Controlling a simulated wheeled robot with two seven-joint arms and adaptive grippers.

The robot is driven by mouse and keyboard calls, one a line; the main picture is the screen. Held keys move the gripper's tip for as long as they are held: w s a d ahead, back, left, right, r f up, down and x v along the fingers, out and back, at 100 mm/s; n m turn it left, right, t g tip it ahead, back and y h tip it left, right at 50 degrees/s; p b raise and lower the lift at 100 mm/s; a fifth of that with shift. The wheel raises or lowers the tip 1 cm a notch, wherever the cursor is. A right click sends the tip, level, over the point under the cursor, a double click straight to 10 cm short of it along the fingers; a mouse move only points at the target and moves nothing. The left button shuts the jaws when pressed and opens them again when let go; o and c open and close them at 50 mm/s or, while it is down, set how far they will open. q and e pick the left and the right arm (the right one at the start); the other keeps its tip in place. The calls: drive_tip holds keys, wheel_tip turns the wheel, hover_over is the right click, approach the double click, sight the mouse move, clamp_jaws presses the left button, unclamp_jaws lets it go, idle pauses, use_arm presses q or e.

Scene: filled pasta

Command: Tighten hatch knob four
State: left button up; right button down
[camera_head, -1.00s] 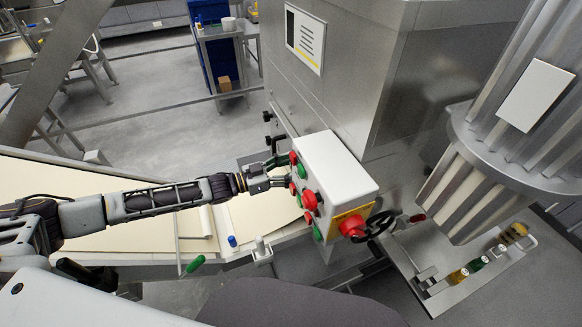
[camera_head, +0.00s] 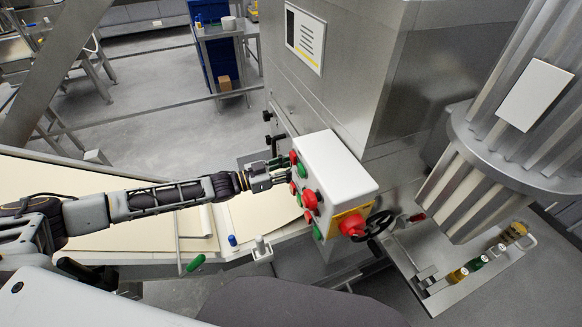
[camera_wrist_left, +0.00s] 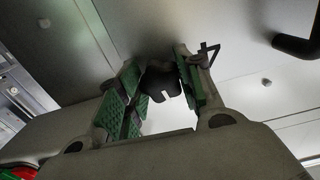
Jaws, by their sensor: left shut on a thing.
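In the left wrist view a black lobed knob (camera_wrist_left: 162,82) sits against a grey metal panel, between the green-padded fingers of my left gripper (camera_wrist_left: 163,88). The fingers are shut on it from both sides. In the head view my left gripper (camera_head: 278,171) reaches to the machine's side, just left of the button box, and the held knob cannot be made out there. Two other small black knobs, an upper one (camera_head: 267,116) and a lower one (camera_head: 267,140), stand on the machine edge above the gripper. My right gripper is out of view.
A white control box (camera_head: 338,166) with red and green buttons is close to the right of the gripper. A cream conveyor belt (camera_head: 255,213) lies below the arm. A black bar handle (camera_wrist_left: 294,45) juts out at the right in the wrist view.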

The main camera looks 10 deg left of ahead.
use_arm(q)
drive_tip(key=shift+f+m, duration=0.15)
drive_tip(key=shift+m, duration=0.75)
drive_tip(key=o, duration=1)
drive_tip(key=shift+a, duration=0.15)
drive_tip(key=shift+s+f, duration=0.1)
